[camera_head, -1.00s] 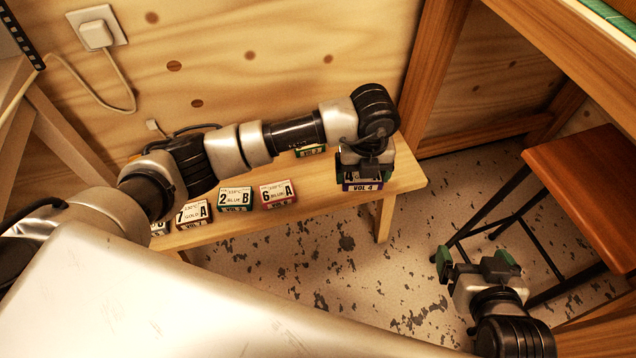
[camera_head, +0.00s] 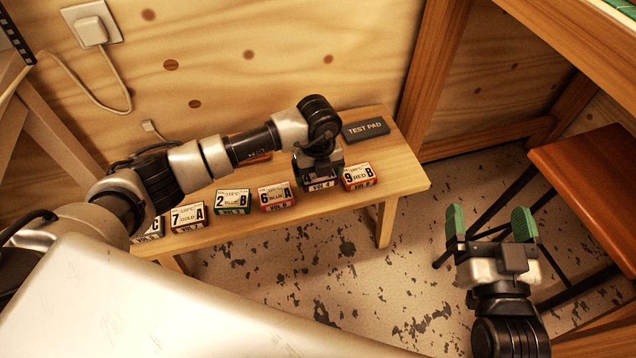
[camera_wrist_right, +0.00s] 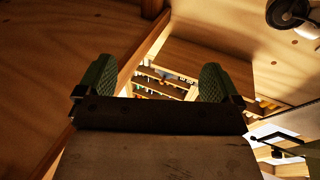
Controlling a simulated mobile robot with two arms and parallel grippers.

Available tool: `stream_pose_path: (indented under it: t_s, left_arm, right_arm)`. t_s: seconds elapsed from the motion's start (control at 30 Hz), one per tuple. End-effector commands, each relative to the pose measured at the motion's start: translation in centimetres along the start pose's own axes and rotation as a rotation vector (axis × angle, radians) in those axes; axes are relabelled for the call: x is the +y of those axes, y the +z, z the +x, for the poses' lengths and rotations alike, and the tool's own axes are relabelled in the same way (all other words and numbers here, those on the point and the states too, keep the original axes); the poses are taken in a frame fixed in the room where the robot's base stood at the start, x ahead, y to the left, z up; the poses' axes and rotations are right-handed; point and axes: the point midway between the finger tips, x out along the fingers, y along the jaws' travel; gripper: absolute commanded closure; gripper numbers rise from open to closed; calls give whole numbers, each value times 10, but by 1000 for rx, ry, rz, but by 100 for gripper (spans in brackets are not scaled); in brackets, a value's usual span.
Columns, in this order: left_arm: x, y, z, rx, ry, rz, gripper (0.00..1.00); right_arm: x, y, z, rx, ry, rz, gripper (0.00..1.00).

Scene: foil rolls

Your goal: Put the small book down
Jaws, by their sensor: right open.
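A small book with a purple spine marked VOL 4 (camera_head: 321,185) is at the front of the wooden bench (camera_head: 400,204), between the book marked 6 A (camera_head: 277,196) and the red book marked 9 B (camera_head: 357,176). My left gripper (camera_head: 319,171) is right over VOL 4 from above and hides most of it. Its fingertips are hidden, so I cannot tell its grip, nor whether the book bears on the bench. My right gripper (camera_head: 491,222) is open and empty, its green pads apart, over the floor right of the bench; it also shows in the wrist view (camera_wrist_right: 157,82).
Books 2 B (camera_head: 233,201) and 7 A (camera_head: 188,217) stand farther left in the row. A dark TEST PAD (camera_head: 365,129) lies at the bench's back right. A brown stool (camera_head: 590,180) stands at right. My left arm covers the bench's back left.

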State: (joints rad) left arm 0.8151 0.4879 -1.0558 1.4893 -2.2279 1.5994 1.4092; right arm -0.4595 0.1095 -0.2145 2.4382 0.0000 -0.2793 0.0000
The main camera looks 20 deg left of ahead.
Motion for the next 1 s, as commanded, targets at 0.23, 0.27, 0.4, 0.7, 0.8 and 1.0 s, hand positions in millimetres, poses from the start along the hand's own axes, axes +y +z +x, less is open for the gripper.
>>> stream_pose_path:
  t_s: [0.23, 0.27, 0.4, 0.7, 0.8, 1.0]
  left_arm:
    - [0, 0, 26, 2, 1, -1, 40]
    - [0, 0, 29, 1, 1, -2, 40]
    - [0, 0, 38, 0, 1, -1, 40]
    - [0, 0, 39, 0, 0, 0, 40]
    - [0, 0, 41, 0, 0, 0, 40]
    - [0, 0, 42, 0, 0, 0, 0]
  right_arm:
    - [-5, -25, 0, 222, -12, 6, 5]
    - [-5, -28, -1, 252, -13, 7, 5]
    - [-7, -41, -4, 352, -18, 11, 5]
    - [-8, -45, -5, 377, -19, 12, 5]
    - [-8, -46, -6, 392, -20, 13, 5]
    - [-8, -49, -7, 410, -21, 14, 5]
